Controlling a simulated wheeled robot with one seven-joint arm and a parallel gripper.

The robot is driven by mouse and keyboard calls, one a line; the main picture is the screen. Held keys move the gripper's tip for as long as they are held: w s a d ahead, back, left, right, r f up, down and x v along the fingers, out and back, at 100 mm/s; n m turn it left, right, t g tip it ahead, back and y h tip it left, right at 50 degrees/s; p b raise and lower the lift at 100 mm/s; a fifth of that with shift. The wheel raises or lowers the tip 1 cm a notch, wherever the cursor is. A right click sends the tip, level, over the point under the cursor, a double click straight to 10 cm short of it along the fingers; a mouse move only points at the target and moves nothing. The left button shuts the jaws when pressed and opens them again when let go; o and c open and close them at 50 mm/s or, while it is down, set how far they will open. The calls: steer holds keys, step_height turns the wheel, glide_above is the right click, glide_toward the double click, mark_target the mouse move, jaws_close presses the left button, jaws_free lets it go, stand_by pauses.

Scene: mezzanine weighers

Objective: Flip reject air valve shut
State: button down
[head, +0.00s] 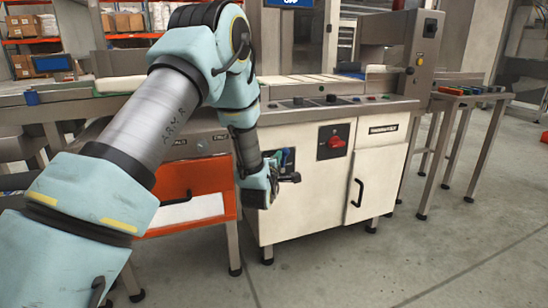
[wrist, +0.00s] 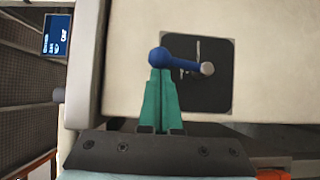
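The reject air valve has a blue lever (wrist: 180,64) with a round blue knob (wrist: 158,57) at its left end and a grey pivot (wrist: 207,69) at its right, on a dark square plate (wrist: 208,98). In the wrist view the lever lies roughly crosswise. My gripper (wrist: 161,74) has its green fingers together, with their tips right at the knob. I cannot tell whether they touch it, and I see nothing held between them. In the head view my gripper (head: 284,160) is at the white cabinet's front, and my arm and gripper largely hide the valve.
A red rotary switch (head: 335,142) sits on the cabinet (head: 300,200) just right of my gripper. A door with a black handle (head: 357,193) is further right. An orange-fronted unit (head: 205,198) stands left. A small side table (head: 462,97) is at right; the floor in front is clear.

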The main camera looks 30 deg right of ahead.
steer(key=d+m+p, duration=0.1)
steer(key=d+r+m+g+y+p, duration=0.1)
steer(key=p, duration=0.1)
steer(key=shift+s+d+r+m+y+p, duration=0.1)
steer(key=shift+s+r+m+y+p, duration=0.05)
steer(key=shift+m+y+p, duration=0.15)
steer(key=d+m+y+p, duration=0.1)
steer(key=m+y+p, duration=0.1)
steer(key=p, duration=0.1)
steer(key=d+f+m+g+y+p, duration=0.1)
steer(key=d+m+y+p, duration=0.1)
steer(key=p, duration=0.1)
steer(key=d+f+m+y+p, duration=0.1)
steer(key=d+p, duration=0.1)
steer(key=p, duration=0.1)
steer(key=shift+s+f+m+g+y+p, duration=0.25)
steer(key=shift+m+g+y+p, duration=0.05)
steer(key=shift+m+y+p, duration=0.1)
steer(key=shift+r, duration=0.15)
steer(key=shift+r+p, duration=0.6)
steer(key=shift+r, duration=0.1)
